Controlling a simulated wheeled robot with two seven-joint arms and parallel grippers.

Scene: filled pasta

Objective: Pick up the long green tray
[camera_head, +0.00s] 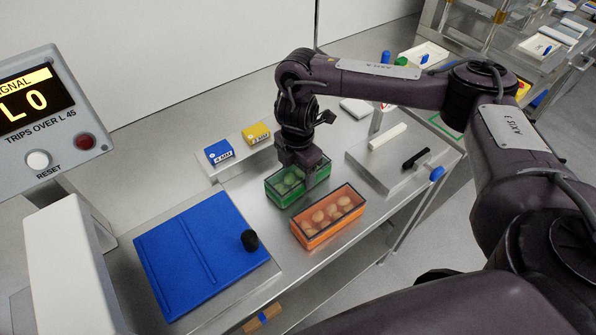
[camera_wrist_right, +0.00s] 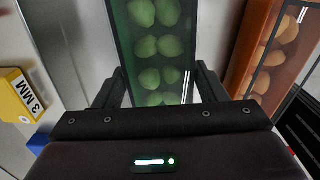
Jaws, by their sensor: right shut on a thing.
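The long green tray (camera_head: 282,196) stands on the steel table and holds several pale green filled pieces under a clear top. In the right wrist view the green tray (camera_wrist_right: 158,50) runs away from me between the two dark fingers. In the right wrist view the gripper (camera_wrist_right: 160,88) has one finger along each long side of the tray. Whether the tray touches the table cannot be told. My left gripper is not in view.
An orange tray (camera_head: 327,217) with round pieces stands close to the right of the green one. A blue board (camera_head: 195,250) with a black knob lies at left. Blue (camera_head: 219,153) and yellow (camera_head: 256,132) boxes stand behind. A grey plate (camera_head: 380,160) lies at right.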

